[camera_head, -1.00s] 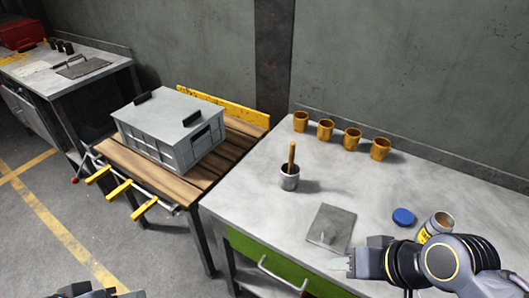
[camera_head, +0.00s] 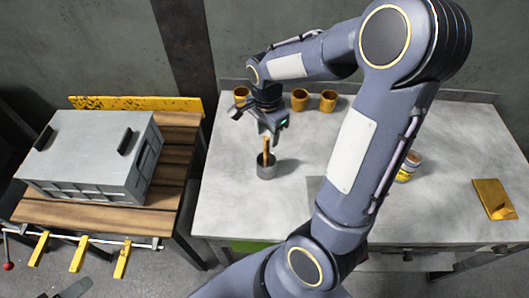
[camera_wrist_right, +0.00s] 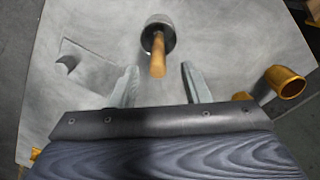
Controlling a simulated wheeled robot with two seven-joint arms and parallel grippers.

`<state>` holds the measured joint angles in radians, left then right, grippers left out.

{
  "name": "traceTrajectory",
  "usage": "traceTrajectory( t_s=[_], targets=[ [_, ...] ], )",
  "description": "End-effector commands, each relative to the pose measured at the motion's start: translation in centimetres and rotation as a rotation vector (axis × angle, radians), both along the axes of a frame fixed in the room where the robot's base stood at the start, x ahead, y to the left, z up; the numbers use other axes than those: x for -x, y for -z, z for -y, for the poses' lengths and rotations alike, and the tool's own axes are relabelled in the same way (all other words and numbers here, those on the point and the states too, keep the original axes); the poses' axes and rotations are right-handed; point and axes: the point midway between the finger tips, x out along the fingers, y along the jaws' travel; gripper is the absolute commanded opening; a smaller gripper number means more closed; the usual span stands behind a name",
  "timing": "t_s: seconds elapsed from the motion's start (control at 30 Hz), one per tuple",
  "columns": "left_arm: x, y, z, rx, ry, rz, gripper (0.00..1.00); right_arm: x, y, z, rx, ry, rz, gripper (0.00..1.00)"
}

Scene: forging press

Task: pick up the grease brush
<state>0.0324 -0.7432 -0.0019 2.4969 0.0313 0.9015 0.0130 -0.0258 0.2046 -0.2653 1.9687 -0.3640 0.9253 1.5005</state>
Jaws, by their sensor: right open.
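The grease brush (camera_head: 266,146) stands upright in a small dark metal pot (camera_head: 266,168) on the grey workbench, with only its wooden handle showing; its bristles are hidden in the pot. My right gripper (camera_head: 272,134) is above the pot, close to the top of the handle. In the right wrist view its two fingers are apart, and the handle (camera_wrist_right: 158,56) shows beyond and between the fingertips (camera_wrist_right: 160,80), with the pot (camera_wrist_right: 157,32) behind it. The right gripper is open and empty. My left gripper is not clearly in view.
Several orange cups (camera_head: 300,100) stand along the back of the workbench (camera_head: 225,195). A labelled can (camera_head: 408,166) and a yellow plate (camera_head: 493,199) are to the right. A grey crate (camera_head: 85,160) sits on the wooden table at left. My right arm covers the middle of the bench.

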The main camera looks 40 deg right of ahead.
Motion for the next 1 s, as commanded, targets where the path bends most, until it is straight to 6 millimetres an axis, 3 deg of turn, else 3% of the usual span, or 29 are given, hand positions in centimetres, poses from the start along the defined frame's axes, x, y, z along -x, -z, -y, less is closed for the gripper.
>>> traceTrajectory(
  t_s=[0.3,0.63,0.93,1.0],
  targets=[
    [0.0,-0.9,0.0,0.000,0.000,0.000,0.76,0.3,4.4,-0.3,-0.001,-0.001,-0.004,0.43],
    [0.0,-0.9,0.0,0.000,0.000,0.000,0.76,0.3,5.0,-0.3,-0.001,-0.002,0.001,0.41],
    [0.0,-0.9,0.0,0.000,0.000,0.000,0.76,0.3,5.0,-0.3,-0.001,-0.002,0.001,0.02],
    [0.0,-0.9,0.0,0.000,0.000,0.000,0.76,0.3,5.0,-0.3,-0.001,-0.002,0.001,0.00]
  ],
)
